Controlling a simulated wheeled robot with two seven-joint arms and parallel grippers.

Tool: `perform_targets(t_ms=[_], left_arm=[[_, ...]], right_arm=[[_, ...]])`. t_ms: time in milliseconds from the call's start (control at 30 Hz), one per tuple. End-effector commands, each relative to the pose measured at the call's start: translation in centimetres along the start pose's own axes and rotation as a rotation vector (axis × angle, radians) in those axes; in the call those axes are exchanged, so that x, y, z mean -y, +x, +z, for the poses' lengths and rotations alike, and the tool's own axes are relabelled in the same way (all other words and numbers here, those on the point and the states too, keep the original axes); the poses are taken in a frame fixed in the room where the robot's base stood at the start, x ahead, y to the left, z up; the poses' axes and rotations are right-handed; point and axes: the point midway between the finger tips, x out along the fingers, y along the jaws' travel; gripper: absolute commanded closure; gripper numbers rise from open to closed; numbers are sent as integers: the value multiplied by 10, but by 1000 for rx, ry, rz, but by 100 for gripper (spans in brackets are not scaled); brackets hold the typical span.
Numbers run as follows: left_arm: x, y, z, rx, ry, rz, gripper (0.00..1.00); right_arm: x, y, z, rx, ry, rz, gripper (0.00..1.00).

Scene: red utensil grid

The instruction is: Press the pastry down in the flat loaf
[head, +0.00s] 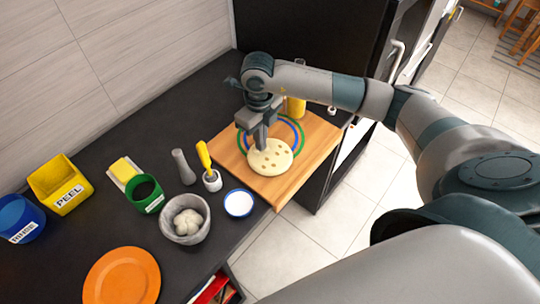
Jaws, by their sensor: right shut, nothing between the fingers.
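The flat loaf (272,160), a pale round with several small dark dimples on its top, lies on a wooden board (293,187) in the head view. Part of a plate or mat with blue and green rings (293,131) shows behind it on the board. My right gripper (262,147) points down over the back left part of the loaf, shut and empty. Its fingertips look to be at the loaf's top, but I cannot tell whether they touch it. My left gripper is not in view.
A mortar with white lumps (188,222), a white-topped blue dish (239,204), a yellow-handled brush (205,158) and a grey pestle (183,168) stand left of the board. An orange plate (122,277) is at front left. A yellow cylinder (296,107) stands behind.

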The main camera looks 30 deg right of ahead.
Motion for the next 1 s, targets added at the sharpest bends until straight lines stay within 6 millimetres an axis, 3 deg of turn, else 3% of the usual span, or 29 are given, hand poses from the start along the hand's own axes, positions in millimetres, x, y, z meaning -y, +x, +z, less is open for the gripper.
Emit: perform_targets(t_ms=[1000], left_arm=[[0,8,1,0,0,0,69]], right_arm=[[-1,5,-1,-4,-1,1,100]])
